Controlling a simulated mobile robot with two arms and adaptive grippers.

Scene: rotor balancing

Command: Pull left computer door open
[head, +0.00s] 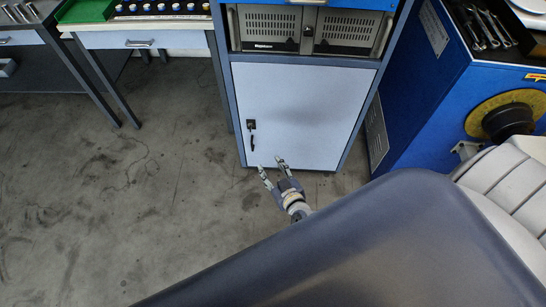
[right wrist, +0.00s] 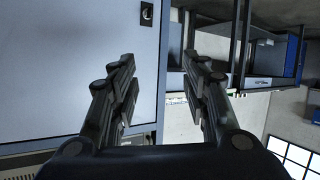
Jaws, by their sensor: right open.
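A blue and grey computer cabinet (head: 234,110) stands at the top middle of the head view. Its pale blue lower door (head: 305,115) looks shut and has a black handle (head: 251,135) at its left edge. Above it is a grey rack computer front with a left panel (head: 265,28) and a right panel (head: 345,30), both seemingly shut. My right gripper (head: 271,163) is open and empty near the door's bottom, below the handle. In the right wrist view its fingers (right wrist: 157,75) are apart, with the pale door (right wrist: 60,65) at left and a black latch part (right wrist: 147,14) above. My left gripper is out of view.
A workbench (head: 125,40) with a green tray (head: 85,10) stands left of the cabinet. A blue machine (head: 425,95) stands close at its right. Bare concrete floor (head: 130,200) lies in front and to the left.

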